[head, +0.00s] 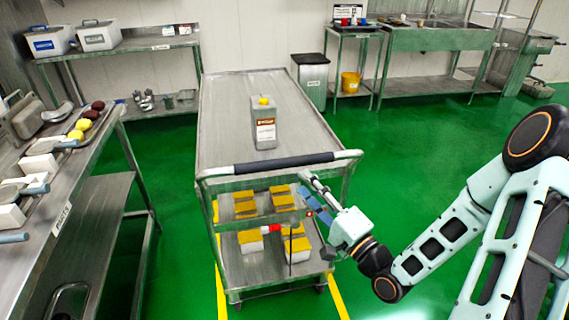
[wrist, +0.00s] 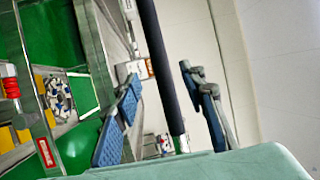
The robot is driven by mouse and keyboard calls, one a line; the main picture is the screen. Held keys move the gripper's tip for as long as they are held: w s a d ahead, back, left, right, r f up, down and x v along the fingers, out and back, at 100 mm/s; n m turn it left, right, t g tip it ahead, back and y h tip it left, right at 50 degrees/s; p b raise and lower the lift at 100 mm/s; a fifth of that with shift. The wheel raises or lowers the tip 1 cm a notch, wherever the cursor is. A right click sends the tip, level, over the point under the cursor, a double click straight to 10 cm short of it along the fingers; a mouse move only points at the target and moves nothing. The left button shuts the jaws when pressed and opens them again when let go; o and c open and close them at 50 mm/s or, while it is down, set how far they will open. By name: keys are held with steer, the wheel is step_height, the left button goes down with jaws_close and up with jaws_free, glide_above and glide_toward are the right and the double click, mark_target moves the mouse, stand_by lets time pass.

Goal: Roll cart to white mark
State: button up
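The cart (head: 215,130) is a grey metal trolley with a top deck and lower shelves, standing in the middle of the head view. Its black-gripped push handle (head: 285,163) faces me. My gripper (head: 308,186) is just below and in front of the handle's right part. In the wrist view, the black handle bar (wrist: 163,60) runs between the two blue-padded fingers of my open gripper (wrist: 162,84), with gaps on both sides. No white mark shows on the visible floor.
Yellow floor lines (head: 338,297) flank the cart's near end. A worktable (head: 60,215) stands close on the left. Green floor (head: 410,140) is clear on the right.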

mark_target(289, 167)
steer(key=x, duration=0.9)
steer(key=shift+w+a, duration=0.1)
steer(key=shift+w, duration=0.1)
jaws_close()
